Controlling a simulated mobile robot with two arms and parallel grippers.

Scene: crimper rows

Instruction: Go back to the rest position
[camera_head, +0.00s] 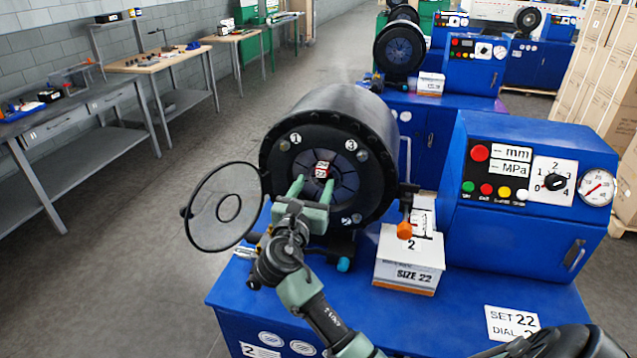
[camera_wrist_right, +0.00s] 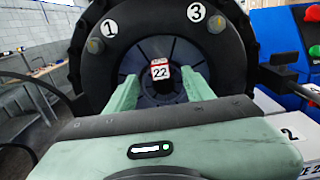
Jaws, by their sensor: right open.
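My right gripper (camera_head: 312,187) is open in front of the black round crimper head (camera_head: 330,118), its two green fingers pointing at the die opening. A small red and white piece marked 22 (camera_head: 321,170) sits in the middle of the dies. In the right wrist view the open fingers (camera_wrist_right: 162,88) stand on either side of and below this piece (camera_wrist_right: 160,71), which appears beyond the fingertips and not gripped. I cannot tell whether the fingertips touch the dies. My left gripper is not in view.
A SIZE 22 box (camera_head: 410,262) and a blue control cabinet (camera_head: 528,185) stand to the right. An orange-tipped handle (camera_head: 404,229) hangs near the box. Workbenches (camera_head: 75,118) line the left wall; the floor between is clear.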

